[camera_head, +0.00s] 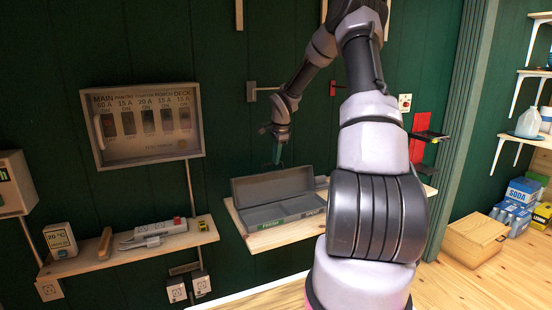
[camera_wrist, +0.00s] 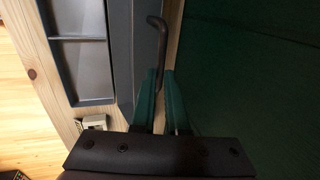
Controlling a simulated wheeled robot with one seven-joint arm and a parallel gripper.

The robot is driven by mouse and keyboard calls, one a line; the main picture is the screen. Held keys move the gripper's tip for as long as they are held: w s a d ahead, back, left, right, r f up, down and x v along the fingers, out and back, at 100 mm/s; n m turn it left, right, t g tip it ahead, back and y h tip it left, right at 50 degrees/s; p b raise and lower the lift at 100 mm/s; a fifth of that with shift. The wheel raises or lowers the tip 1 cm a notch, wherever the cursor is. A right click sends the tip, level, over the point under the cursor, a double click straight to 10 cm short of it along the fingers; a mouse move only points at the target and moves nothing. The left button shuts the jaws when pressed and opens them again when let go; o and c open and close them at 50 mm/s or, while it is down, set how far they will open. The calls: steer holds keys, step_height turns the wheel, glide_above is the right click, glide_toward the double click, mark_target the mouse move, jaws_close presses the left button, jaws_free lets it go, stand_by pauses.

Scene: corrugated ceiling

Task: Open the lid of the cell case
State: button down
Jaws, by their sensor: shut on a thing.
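The grey cell case (camera_head: 288,211) sits on a wooden wall shelf. Its long lid (camera_head: 272,184) stands raised along the back, and the compartments inside show. In the wrist view the case's open compartments (camera_wrist: 85,68) are at the left, with the lid's edge (camera_wrist: 124,50) beside them. My gripper (camera_head: 277,160) is above and behind the lid's top edge. In the wrist view its teal fingers (camera_wrist: 160,92) are closed around the lower end of a dark bent bar (camera_wrist: 159,40), which looks like the lid's handle. The bar's lower end is hidden between the fingers.
The green wall (camera_wrist: 250,70) is close behind my gripper. A breaker panel (camera_head: 145,122) hangs at the left above another shelf (camera_head: 130,250) with small devices. A wall hook (camera_head: 255,92) is above the case. A wooden crate (camera_head: 474,243) stands on the floor at the right.

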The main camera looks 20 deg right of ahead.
steer(key=shift+r, duration=0.1)
stand_by(0.3)
steer(key=s, duration=0.6)
steer(key=shift+s+r, duration=0.3)
steer(key=shift+s, duration=0.05)
steer(key=shift+d, duration=0.1)
steer(key=c, duration=0.9)
jaws_free()
steer(key=shift+w, duration=0.1)
steer(key=shift+r, duration=0.15)
steer(key=v, duration=1)
steer(key=shift+r, duration=0.3)
